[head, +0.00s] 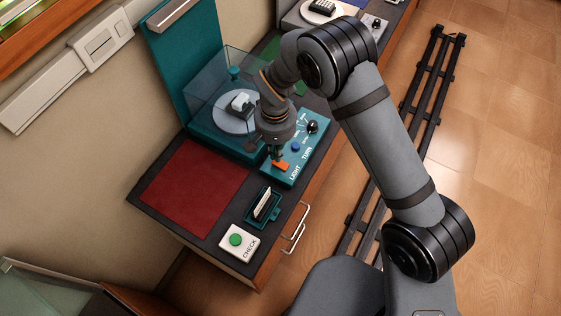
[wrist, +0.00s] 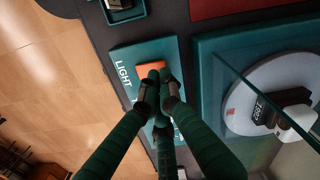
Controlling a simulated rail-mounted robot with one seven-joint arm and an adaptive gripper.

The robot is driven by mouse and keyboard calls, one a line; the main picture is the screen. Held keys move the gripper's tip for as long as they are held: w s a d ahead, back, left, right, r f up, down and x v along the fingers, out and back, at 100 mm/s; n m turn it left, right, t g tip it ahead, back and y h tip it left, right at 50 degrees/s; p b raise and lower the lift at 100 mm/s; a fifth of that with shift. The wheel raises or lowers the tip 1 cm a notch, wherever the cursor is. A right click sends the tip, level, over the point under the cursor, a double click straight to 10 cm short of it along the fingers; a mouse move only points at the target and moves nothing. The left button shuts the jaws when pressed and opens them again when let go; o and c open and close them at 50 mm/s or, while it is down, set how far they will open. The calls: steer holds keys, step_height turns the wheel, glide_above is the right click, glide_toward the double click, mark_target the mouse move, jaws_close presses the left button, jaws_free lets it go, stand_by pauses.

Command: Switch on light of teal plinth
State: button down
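The teal plinth (head: 202,140) stands on the dark counter, with a grey disc under a clear cover and a tall teal back panel. A lamp bar (head: 172,14) sits atop that panel; I see no clear glow from it. In front is a teal control panel (head: 317,143) with an orange switch (head: 281,167) beside the word LIGHT. My gripper (head: 276,155) points down right at the orange switch. In the wrist view the closed fingertips (wrist: 158,80) overlap the edge of the switch (wrist: 150,69); I cannot tell whether they touch it. Nothing is held.
The control panel also has a blue button (head: 295,146) and a black knob (head: 312,127) by the word TURN. A red mat (head: 194,185), a teal card holder (head: 250,214) and a green CHECK button (head: 236,240) lie to the left and front. The clear cover (head: 208,92) stands close behind my gripper.

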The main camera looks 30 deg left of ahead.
steer(key=shift+f+b, duration=1)
steer(key=shift+f, duration=0.05)
stand_by(0.8)
steer(key=shift+r, duration=0.1)
steer(key=shift+r+p, duration=2.2)
steer(key=shift+r, duration=1.25)
steer(key=shift+f, duration=0.1)
